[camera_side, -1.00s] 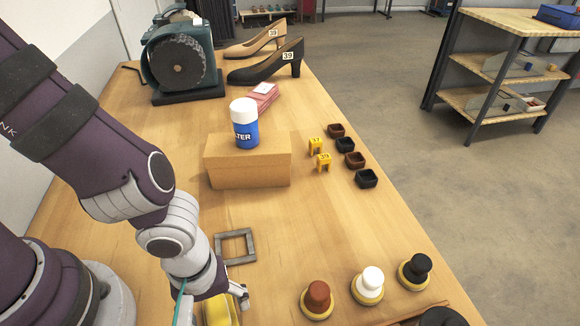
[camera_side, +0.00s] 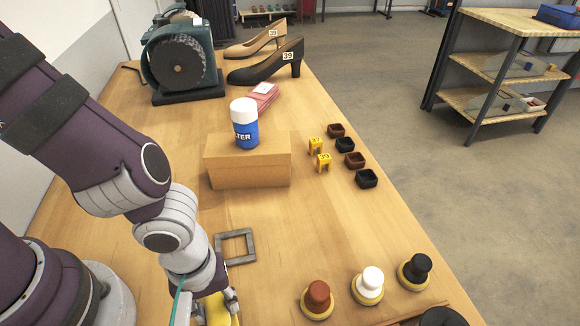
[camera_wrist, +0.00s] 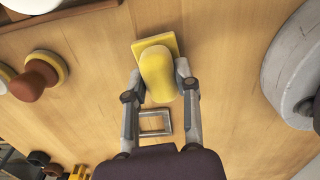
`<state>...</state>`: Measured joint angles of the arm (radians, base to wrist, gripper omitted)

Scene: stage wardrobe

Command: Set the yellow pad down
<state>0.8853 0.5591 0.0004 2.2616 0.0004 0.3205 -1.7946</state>
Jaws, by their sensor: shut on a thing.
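The yellow pad (camera_wrist: 158,78) is a rounded block in the wrist view, between the two fingers of my gripper (camera_wrist: 159,70). My gripper is shut on its sides. A flat, square yellow plate (camera_wrist: 172,42) shows behind the pad, partly covered by it; I cannot tell whether the two touch. In the side view my gripper (camera_side: 216,305) is at the near edge of the picture over the wooden table, and it hides most of the yellow beneath it.
A grey square frame (camera_side: 235,247) lies flat on the table (camera_side: 275,245) close by. Brown (camera_side: 317,299), white (camera_side: 368,286) and black (camera_side: 414,271) knobbed pieces stand to the right. A cardboard-coloured block (camera_side: 248,165) bears a blue-and-white can (camera_side: 245,124). Bare wood lies between.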

